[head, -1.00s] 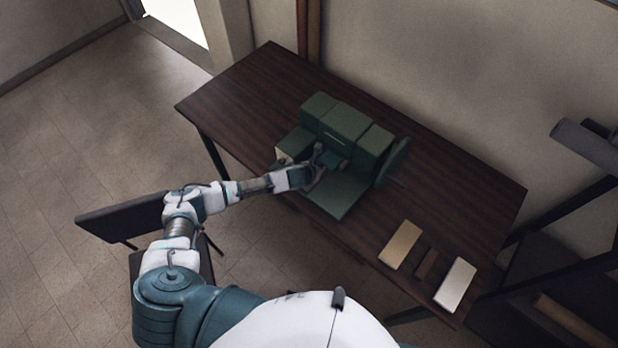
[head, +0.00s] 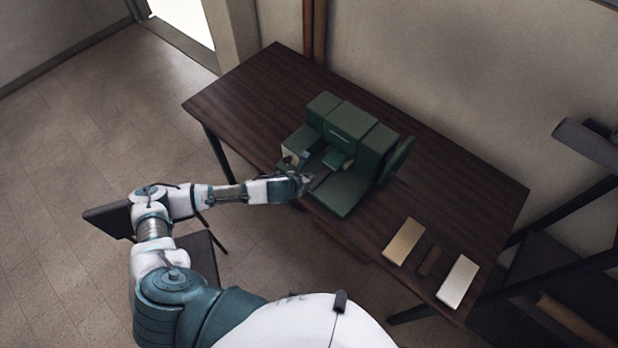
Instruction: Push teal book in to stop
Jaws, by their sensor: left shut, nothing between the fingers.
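A dark green machine (head: 350,130) stands on the brown table, with a flat bed (head: 345,192) in front of its upright body. A small teal block (head: 336,158), which looks like the teal book, sits in the recess below the body. How deep it sits is too small to tell. My left gripper (head: 307,180) is shut and empty at the front left of the bed, apart from the teal block. My right gripper is out of view.
A tan block (head: 403,241), a narrow dark brown one (head: 430,262) and a white one (head: 458,281) lie at the table's right front. The table (head: 240,95) is clear to the left. A dark chair (head: 108,219) stands below my left arm.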

